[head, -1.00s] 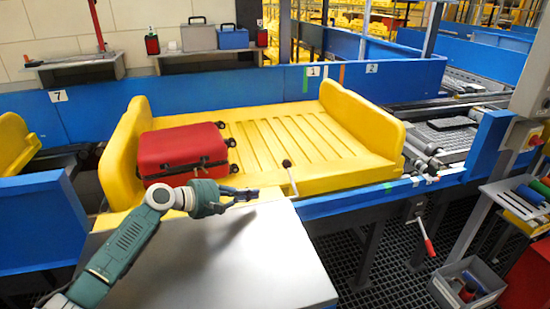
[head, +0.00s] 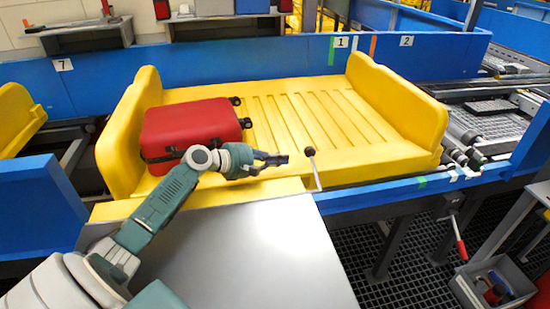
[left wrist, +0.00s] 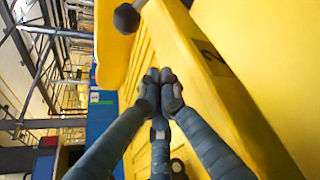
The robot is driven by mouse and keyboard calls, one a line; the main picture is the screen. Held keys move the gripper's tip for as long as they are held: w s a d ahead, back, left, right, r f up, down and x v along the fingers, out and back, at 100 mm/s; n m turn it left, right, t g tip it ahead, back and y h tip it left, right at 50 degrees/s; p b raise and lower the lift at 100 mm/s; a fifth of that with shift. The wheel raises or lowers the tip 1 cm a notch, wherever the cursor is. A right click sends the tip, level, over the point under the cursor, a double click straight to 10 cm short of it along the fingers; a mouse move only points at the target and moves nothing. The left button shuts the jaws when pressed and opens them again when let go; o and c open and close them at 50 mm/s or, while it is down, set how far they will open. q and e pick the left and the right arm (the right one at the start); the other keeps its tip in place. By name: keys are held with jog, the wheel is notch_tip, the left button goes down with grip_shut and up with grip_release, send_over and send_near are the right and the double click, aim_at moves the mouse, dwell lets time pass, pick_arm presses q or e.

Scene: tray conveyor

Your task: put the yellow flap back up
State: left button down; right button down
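The yellow tray (head: 290,115) has tall walls at its left and right ends and no upright wall along its near side. A low yellow strip (head: 262,191), perhaps the lowered flap, runs along that near edge; I cannot tell its exact angle. A lever with a dark knob (head: 310,152) stands on a pale rod at the near edge; the knob also shows in the left wrist view (left wrist: 126,17). My left gripper (head: 285,159) is just left of the knob, above the near edge. Its fingertips (left wrist: 160,76) are together with nothing between them. My right gripper is out of view.
A red suitcase (head: 190,128) lies in the tray's left part, just behind my left wrist. A bare grey metal table (head: 250,250) is in front. Blue rails (head: 375,194) border the conveyor. A red-handled lever (head: 460,242) hangs below at right.

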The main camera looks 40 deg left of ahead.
pick_arm(q)
jog(key=x, duration=0.5)
jog(key=shift+w, duration=0.2)
jog(key=shift+s+d+r+p, duration=0.25)
jog(key=shift+d+r+p, duration=0.2)
jog(key=shift+r+p, duration=0.15)
jog(key=shift+s+d+r+p, duration=0.25)
jog(key=shift+d+r+p, duration=0.2)
jog(key=shift+d+r, duration=0.1)
jog(key=shift+s+d+r, duration=0.2)
jog(key=shift+s+r, duration=0.05)
jog(key=shift+r, duration=0.05)
jog(key=shift+w+f, duration=0.1)
jog(key=shift+d, duration=0.1)
